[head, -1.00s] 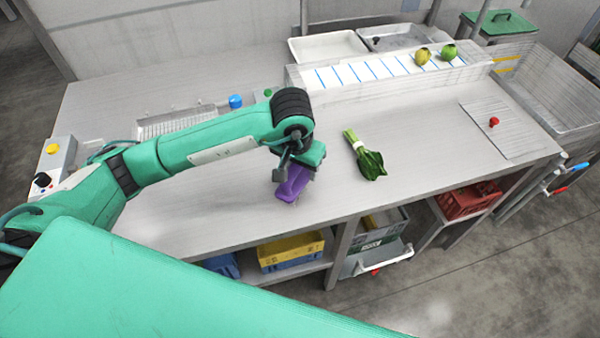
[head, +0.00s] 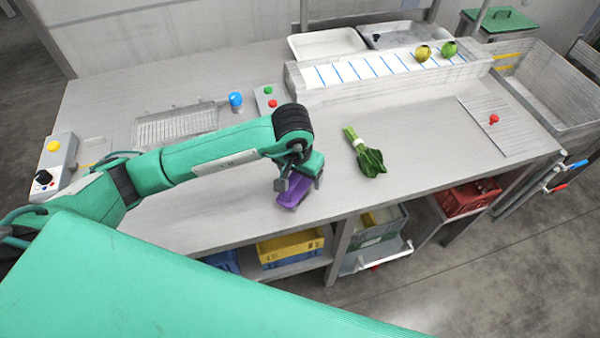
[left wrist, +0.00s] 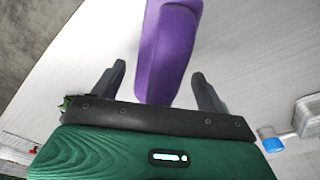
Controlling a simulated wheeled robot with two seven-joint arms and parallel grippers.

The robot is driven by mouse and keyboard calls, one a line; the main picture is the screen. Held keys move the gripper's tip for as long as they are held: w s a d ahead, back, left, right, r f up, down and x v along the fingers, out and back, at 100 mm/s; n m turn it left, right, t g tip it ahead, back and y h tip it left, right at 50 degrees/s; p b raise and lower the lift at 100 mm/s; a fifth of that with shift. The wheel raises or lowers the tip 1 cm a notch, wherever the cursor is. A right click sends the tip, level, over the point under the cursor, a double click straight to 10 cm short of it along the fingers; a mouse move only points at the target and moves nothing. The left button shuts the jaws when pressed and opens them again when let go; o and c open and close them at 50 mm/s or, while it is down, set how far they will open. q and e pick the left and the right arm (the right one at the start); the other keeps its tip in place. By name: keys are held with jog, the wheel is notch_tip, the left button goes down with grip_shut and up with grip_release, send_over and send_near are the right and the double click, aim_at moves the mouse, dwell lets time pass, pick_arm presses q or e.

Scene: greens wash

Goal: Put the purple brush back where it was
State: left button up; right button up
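The purple brush (head: 293,192) is at the front part of the table, under my left gripper, near the front edge. It appears to lie on the tabletop. My left gripper (head: 299,184) is open just above it, one finger to each side. In the left wrist view, the brush (left wrist: 170,55) runs between the two spread fingers of my left gripper (left wrist: 160,75), with gaps beside it. Part of the brush is hidden by the gripper. My right gripper is not in view.
A leafy green bunch (head: 366,153) lies right of my left gripper. A blue knob (head: 236,100) and a button box (head: 268,98) stand behind the arm. A raised, blue-striped strip (head: 380,70) is at the back. A yellow crate (head: 290,246) sits under the table. The table's right side is mostly clear.

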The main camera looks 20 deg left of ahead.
pick_arm(q)
jog(key=shift+r, duration=0.1)
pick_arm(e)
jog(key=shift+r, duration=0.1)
pick_arm(q)
jog(key=shift+r+p, duration=0.2)
jog(key=shift+p, duration=0.1)
jog(key=r+b, duration=0.1)
jog(key=r, duration=0.2)
jog(key=s+r+b, duration=0.1)
jog(key=r, duration=0.3)
jog(key=r+b, duration=0.1)
jog(key=r, duration=0.2)
jog(key=shift+s+a+r, duration=0.15)
jog(key=shift+s+r, duration=0.1)
jog(key=shift+s, duration=0.05)
jog(key=shift+r, duration=0.3)
jog(key=shift+s+r, duration=0.1)
jog(key=shift+r, duration=0.15)
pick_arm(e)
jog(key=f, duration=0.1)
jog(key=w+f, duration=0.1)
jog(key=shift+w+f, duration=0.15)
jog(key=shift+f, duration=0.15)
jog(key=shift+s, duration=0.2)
